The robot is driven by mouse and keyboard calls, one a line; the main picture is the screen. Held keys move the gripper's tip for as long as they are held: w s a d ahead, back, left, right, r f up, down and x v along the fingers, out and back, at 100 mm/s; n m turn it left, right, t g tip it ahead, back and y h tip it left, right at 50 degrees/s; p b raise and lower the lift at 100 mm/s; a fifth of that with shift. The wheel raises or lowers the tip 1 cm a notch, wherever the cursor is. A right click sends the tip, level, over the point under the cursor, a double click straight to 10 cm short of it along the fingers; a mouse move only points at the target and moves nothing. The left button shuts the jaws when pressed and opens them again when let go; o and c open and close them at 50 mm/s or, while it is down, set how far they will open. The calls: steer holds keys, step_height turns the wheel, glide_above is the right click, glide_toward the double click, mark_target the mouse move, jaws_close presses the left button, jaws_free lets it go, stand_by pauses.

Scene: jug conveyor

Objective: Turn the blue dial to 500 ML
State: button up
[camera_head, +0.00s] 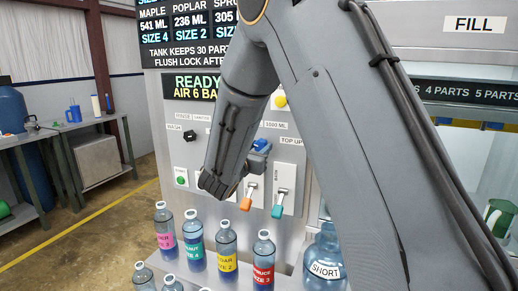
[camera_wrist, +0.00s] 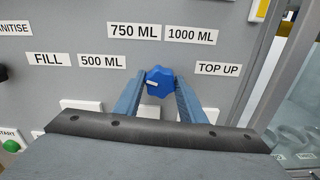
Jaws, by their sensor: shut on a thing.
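The blue dial (camera_wrist: 159,76) is on the grey panel, in the middle of the wrist view. It also shows in the head view (camera_head: 261,144), partly hidden by my arm. A short white mark shows on its left part, facing roughly left. The 500 ML label (camera_wrist: 102,62) is left of the dial and slightly higher. The 750 ML label (camera_wrist: 135,31) is above it to the left, and the 1000 ML label (camera_wrist: 190,35) above it to the right. My gripper (camera_wrist: 160,86) is shut on the dial, with one blue finger on each side.
A FILL label (camera_wrist: 49,60) and a TOP UP label (camera_wrist: 218,69) flank the dial. Below it in the head view are an orange-handled lever (camera_head: 247,202) and a teal-handled lever (camera_head: 278,211). Several bottles, one with a red label (camera_head: 264,275), stand below the panel.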

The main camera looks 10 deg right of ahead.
stand_by(0.3)
steer(key=o, duration=1)
steer(key=shift+o, duration=0.2)
steer(key=shift+a, duration=0.1)
steer(key=b+v, duration=0.2)
steer(key=v, duration=0.5)
steer(key=shift+s, duration=0.3)
steer(key=shift+a, duration=0.15)
